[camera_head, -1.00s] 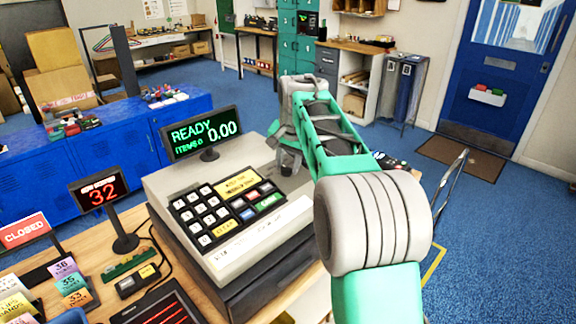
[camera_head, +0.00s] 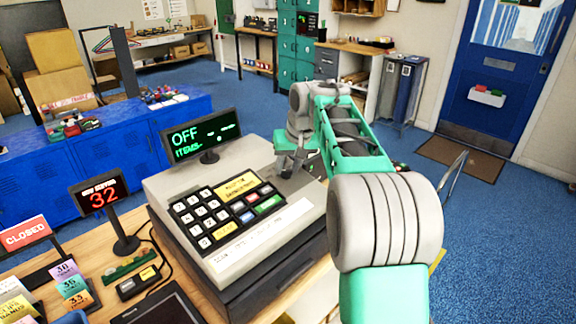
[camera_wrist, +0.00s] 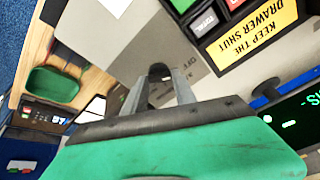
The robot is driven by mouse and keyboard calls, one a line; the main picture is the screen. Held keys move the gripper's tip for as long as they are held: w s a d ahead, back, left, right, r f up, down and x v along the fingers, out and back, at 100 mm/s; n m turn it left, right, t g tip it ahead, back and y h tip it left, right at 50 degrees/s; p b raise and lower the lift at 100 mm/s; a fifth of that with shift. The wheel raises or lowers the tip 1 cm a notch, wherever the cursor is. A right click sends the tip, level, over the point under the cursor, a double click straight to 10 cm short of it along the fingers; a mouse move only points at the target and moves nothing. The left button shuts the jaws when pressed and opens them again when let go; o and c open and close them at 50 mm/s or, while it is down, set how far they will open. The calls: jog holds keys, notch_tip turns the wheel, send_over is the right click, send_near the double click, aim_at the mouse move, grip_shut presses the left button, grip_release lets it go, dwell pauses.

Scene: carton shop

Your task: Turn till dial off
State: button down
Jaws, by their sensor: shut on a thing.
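The till (camera_head: 250,235) stands on a wooden counter, its keypad (camera_head: 215,215) facing me. Its display (camera_head: 201,135) reads OFF, with ITEMS and dashes below. My gripper (camera_head: 287,165) is over the till's right rear top. In the head view my wrist hides the dial.
A red "32" sign (camera_head: 102,194) and a CLOSED sign (camera_head: 25,232) stand left of the till. Coloured cards (camera_head: 70,285) lie at the lower left. Blue lockers (camera_head: 105,150) stand behind. Blue floor is open at the right.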

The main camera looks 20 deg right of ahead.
dwell(0.3)
jog(key=c, duration=1)
grip_release()
jog(key=shift+r, duration=0.1)
jog(key=v, duration=0.7)
jog(key=shift+r+p, duration=0.3)
jog(key=shift+s, duration=0.15)
